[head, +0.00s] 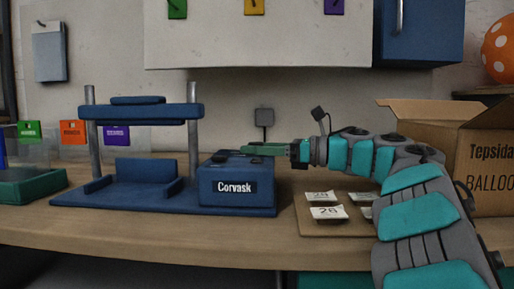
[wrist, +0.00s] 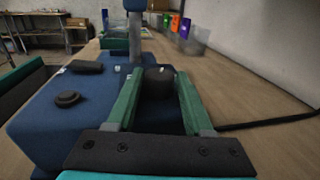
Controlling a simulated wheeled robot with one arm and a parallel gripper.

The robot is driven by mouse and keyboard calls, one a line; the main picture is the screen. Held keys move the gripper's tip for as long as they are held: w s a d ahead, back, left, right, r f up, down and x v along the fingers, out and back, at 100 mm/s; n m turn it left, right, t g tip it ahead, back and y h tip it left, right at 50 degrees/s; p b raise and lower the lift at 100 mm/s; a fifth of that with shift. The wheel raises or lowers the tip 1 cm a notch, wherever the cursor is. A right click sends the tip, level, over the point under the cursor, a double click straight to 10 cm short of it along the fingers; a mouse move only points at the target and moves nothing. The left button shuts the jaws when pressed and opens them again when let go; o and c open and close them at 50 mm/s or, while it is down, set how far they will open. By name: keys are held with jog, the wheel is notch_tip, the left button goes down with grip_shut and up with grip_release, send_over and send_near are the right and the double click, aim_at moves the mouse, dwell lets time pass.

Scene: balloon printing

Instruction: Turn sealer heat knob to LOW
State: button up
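The blue sealer with a "Corvask" label (head: 236,187) stands on the wooden bench, its control box at its right end. My gripper (head: 250,150) reaches in from the right, level, just over the top of that box. In the wrist view its two green fingers (wrist: 159,78) are apart. A dark round knob (wrist: 159,84) with a small white mark on top shows between them, with a gap visible on each side. A flatter dark round button (wrist: 68,98) and a dark block (wrist: 87,67) sit on the blue top to the left. No heat-setting lettering is readable.
A cardboard box (head: 428,140) stands at the right behind my arm. Small numbered cards (head: 328,212) lie on a board right of the sealer. A green tray (head: 30,186) is at the far left. A dark cable (wrist: 265,122) runs along the bench at right.

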jog(key=shift+o, duration=1.4)
jog(key=shift+r, duration=0.1)
jog(key=shift+r, duration=0.1)
jog(key=shift+r, duration=1.6)
jog(key=shift+s+r, duration=0.15)
jog(key=shift+s, duration=0.05)
jog(key=s+d+r+b, duration=0.1)
jog(key=s+d+b, duration=0.2)
jog(key=s, duration=1.2)
jog(key=shift+d+r, duration=0.2)
jog(key=shift+d, duration=0.5)
